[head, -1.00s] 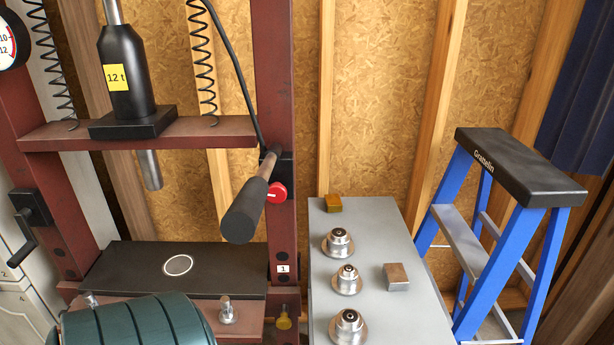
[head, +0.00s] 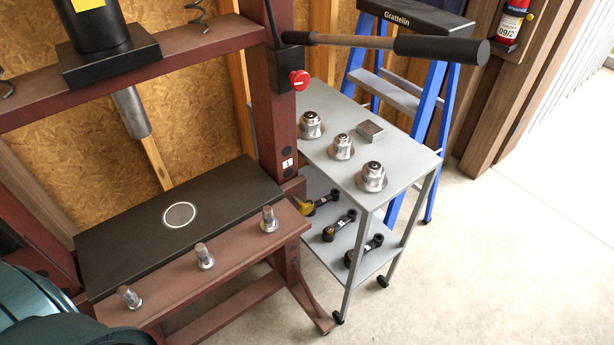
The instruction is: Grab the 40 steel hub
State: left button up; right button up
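Three steel hubs with round flanges stand upright on the top of a grey cart (head: 330,175). The far hub (head: 311,126) is by the press post, the middle hub (head: 341,148) is next to it, and the near hub (head: 371,178) is closest to the cart's front corner. No size marking is readable, so I cannot tell which is the 40. Neither of my grippers is in view.
A red-brown shop press with a black plate (head: 130,225) stands left of the cart. Its lever handle (head: 440,48) reaches over the cart. A steel block (head: 370,132) lies behind the hubs. Black-ended tools (head: 340,225) lie on the lower shelf. A blue stepladder (head: 400,95) stands behind; floor at right is clear.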

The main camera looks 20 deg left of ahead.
aim_at(366, 182)
jog(key=k+j, duration=0.4)
jog(key=j, duration=0.15)
jog(key=k+j, duration=0.4)
jog(key=j, duration=0.15)
